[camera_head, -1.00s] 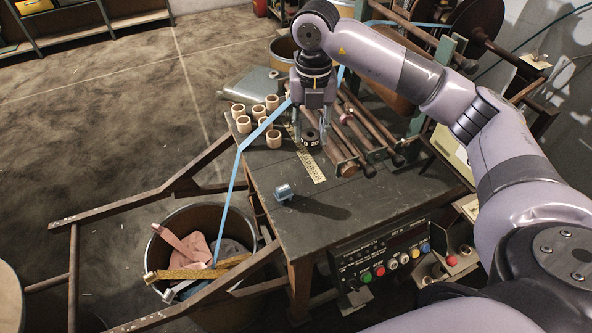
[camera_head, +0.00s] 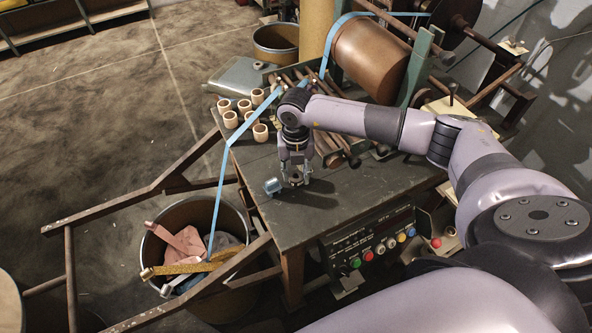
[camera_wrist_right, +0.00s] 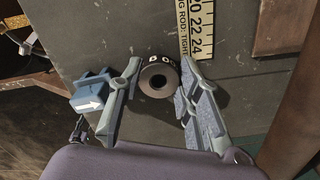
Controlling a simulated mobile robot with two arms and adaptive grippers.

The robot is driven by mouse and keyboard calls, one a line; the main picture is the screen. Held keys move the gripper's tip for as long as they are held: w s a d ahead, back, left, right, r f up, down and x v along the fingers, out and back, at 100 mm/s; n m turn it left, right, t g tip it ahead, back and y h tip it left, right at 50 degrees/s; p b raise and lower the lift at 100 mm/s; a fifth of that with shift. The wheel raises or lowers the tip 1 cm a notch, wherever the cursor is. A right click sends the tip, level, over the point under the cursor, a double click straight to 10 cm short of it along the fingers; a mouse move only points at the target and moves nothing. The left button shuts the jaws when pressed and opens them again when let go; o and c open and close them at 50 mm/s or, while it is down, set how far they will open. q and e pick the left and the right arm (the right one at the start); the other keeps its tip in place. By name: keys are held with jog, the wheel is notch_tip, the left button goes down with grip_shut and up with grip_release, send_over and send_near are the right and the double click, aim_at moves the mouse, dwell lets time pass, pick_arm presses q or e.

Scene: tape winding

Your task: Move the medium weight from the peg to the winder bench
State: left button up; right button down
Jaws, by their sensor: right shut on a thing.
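A dark ring-shaped weight (camera_wrist_right: 157,82) with a central hole and pale characters on its rim is between the fingers of my right gripper (camera_wrist_right: 162,66). In the head view, the right gripper (camera_head: 296,178) is shut on this weight, low over the front part of the winder bench (camera_head: 345,208). I cannot tell whether the weight touches the bench top. A small blue block (camera_head: 272,186) is just left of the gripper. It shows a white arrow in the right wrist view (camera_wrist_right: 92,102), close beside the left finger. The peg cannot be made out. My left gripper is out of view.
Several pale cups (camera_head: 245,106) stand at the bench's back left. Rods and a large brown roller (camera_head: 368,60) are behind the gripper. A blue tape (camera_head: 219,190) hangs down into a bin (camera_head: 160,215). A button panel (camera_head: 375,243) is at the front. A ruler strip (camera_wrist_right: 197,28) lies beyond the weight.

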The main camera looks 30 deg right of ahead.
jog(key=shift+f, duration=0.2)
jog(key=c, duration=1.2)
grip_release()
jog(key=shift+o, duration=0.2)
jog(key=shift+r, duration=0.2)
notch_tip(320, 180, up, 12)
jog(key=b, duration=0.2)
jog(key=shift+b, duration=0.35)
